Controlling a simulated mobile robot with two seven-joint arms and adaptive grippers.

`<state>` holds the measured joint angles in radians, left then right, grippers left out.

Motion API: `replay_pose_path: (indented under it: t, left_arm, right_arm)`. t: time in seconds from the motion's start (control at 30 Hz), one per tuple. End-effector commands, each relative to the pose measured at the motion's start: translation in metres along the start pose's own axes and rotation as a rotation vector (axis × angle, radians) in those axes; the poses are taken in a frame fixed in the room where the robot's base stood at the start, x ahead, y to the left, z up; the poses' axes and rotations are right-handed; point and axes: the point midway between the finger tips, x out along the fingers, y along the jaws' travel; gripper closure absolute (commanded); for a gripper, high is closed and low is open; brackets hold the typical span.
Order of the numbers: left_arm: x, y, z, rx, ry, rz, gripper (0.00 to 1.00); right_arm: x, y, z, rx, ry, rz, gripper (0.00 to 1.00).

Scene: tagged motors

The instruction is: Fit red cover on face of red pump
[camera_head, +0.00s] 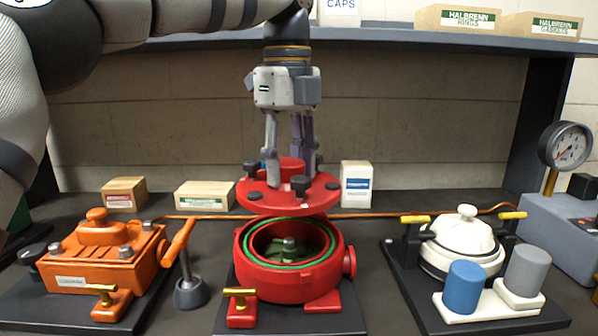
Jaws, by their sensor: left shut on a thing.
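The red pump (285,280) stands on a dark base plate at the front middle. Its round face is open upward, with a green ring (330,252) around the rim and a grey shaft and green parts inside. The red cover (290,205), a disc with dark knobs, hangs just above and behind the pump's opening, apart from it as far as I can tell. My left gripper (289,165) points down and is shut on the cover's raised middle part. The fingertips are partly hidden by the cover. My right gripper is not in view.
An orange motor (100,255) with a lever stands to the left and a white pump (465,240) with blue and grey cylinders to the right. A gauge unit (560,200) is at the far right. Small boxes (205,195) and an orange cable lie behind, below a shelf (400,38).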

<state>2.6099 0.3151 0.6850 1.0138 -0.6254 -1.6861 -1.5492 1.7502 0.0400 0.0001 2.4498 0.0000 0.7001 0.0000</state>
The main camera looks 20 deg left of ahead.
Motion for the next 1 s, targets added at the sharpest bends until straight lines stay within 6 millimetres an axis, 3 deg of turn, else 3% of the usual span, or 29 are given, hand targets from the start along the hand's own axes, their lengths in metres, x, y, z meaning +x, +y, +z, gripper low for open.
replay_pose_path:
  t: [0.5,1.0]
  left_arm:
    - [0.040,0.000,0.001,0.000,0.000,-0.005,1.00]
    - [0.044,0.000,0.001,0.000,-0.001,-0.006,1.00]
  right_arm:
    - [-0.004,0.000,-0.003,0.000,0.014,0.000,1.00]
    - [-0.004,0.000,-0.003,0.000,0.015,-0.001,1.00]
